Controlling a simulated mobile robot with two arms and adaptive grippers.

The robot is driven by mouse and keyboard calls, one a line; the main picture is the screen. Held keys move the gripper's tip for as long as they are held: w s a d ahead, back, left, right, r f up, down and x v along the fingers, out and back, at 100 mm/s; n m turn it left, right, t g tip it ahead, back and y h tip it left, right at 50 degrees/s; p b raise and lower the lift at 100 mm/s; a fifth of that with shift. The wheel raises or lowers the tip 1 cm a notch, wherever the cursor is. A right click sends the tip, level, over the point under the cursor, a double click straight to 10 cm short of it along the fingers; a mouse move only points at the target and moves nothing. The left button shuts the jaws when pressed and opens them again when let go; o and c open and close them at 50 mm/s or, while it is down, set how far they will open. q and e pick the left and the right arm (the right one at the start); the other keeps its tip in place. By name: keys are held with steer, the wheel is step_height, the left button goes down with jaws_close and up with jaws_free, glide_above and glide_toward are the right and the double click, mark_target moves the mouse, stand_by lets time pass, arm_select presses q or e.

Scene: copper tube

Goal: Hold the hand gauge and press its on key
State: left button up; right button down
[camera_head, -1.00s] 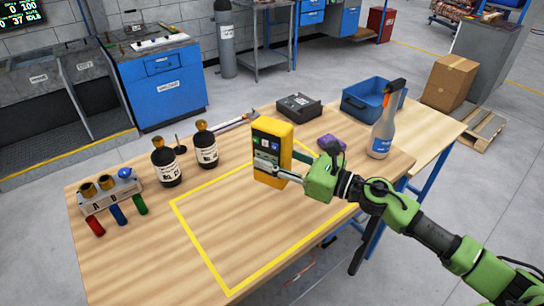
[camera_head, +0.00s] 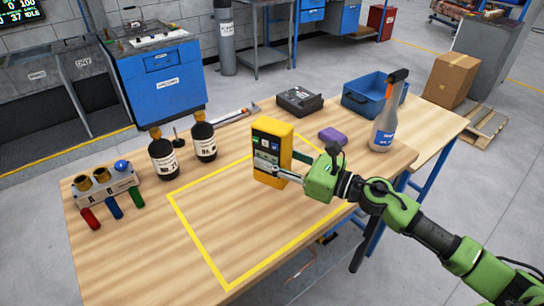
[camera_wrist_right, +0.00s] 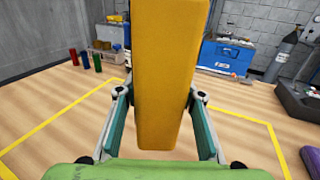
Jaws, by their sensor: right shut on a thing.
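The yellow hand gauge (camera_head: 271,152) is upright at the back edge of the yellow-taped square on the wooden table. Its dark front panel with small coloured keys faces left of the head view. My right gripper (camera_head: 284,176) is shut on the gauge's lower part, coming from the right. In the right wrist view the gauge's plain yellow back (camera_wrist_right: 162,75) stands between the two fingers, which lie along its sides. Whether its base touches the table is hard to tell. My left gripper is not in view.
Two dark bottles (camera_head: 163,155) and a rack (camera_head: 104,186) with coloured tubes stand left. A purple block (camera_head: 332,136), a spray bottle (camera_head: 386,115), a blue bin (camera_head: 372,97) and a black box (camera_head: 299,102) are behind and right. The taped square (camera_head: 240,225) is clear in front.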

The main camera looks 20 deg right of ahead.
mark_target(272, 175)
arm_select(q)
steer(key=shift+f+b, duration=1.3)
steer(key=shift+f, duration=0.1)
arm_select(e)
steer(key=shift+f, duration=1.35)
steer(key=shift+f+b, duration=0.7)
steer(key=shift+f, duration=0.05)
steer(key=shift+f+b, duration=0.5)
steer(key=shift+f, duration=0.2)
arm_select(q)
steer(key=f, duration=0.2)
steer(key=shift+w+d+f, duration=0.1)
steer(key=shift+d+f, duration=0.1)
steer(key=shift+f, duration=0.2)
arm_select(e)
steer(key=shift+f, duration=0.2)
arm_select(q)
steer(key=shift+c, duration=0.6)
